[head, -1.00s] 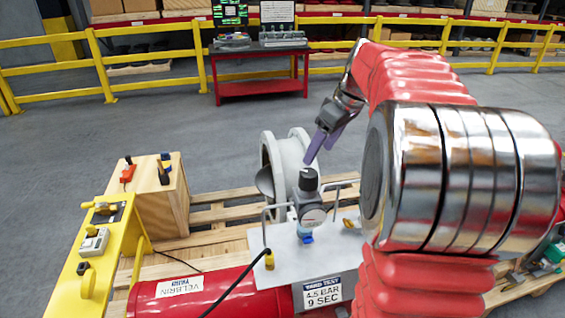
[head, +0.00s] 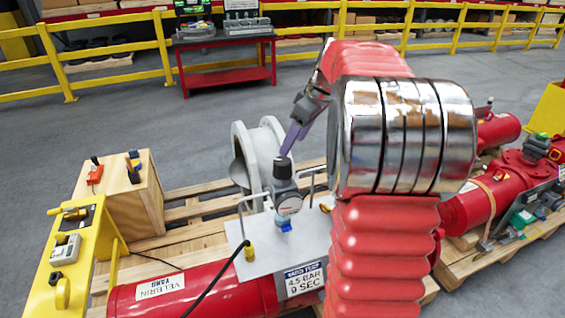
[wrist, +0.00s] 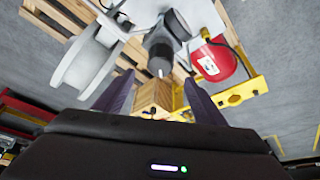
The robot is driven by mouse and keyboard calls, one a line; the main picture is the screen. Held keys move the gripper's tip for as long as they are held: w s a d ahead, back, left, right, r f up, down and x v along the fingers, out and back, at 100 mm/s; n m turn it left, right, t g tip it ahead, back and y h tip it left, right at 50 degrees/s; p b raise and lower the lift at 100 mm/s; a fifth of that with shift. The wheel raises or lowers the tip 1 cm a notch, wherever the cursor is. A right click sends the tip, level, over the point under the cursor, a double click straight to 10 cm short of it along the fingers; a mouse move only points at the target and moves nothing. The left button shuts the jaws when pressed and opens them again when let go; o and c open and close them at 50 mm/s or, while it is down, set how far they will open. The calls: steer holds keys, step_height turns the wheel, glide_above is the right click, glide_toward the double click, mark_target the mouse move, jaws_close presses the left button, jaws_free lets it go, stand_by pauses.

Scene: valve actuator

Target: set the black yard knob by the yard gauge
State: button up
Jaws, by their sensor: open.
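The black yard knob (head: 283,168) tops a small grey regulator on a pale plate (head: 262,246). The round yard gauge (head: 290,204) is on the regulator's front, below the knob; its needle is too small to read. My gripper (head: 291,143) is just above the knob in the head view, its purple fingers pointing down; whether they touch it I cannot tell. In the wrist view my gripper (wrist: 158,98) is open, with nothing seen between its fingers. The dark knob (wrist: 159,59) shows beyond the fingertips there.
A sign (head: 304,279) reads 4.5 BAR, 9 SEC. Wire handles flank the regulator, and a grey flanged pipe (head: 243,160) stands behind it. A black cable crosses the red tank (head: 170,290). A yellow panel (head: 65,255) and a wooden box (head: 133,205) stand left.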

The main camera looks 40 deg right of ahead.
mark_target(284, 161)
steer(key=x, duration=1)
steer(key=shift+f, duration=0.15)
steer(key=shift+c, duration=0.3)
steer(key=c, duration=1)
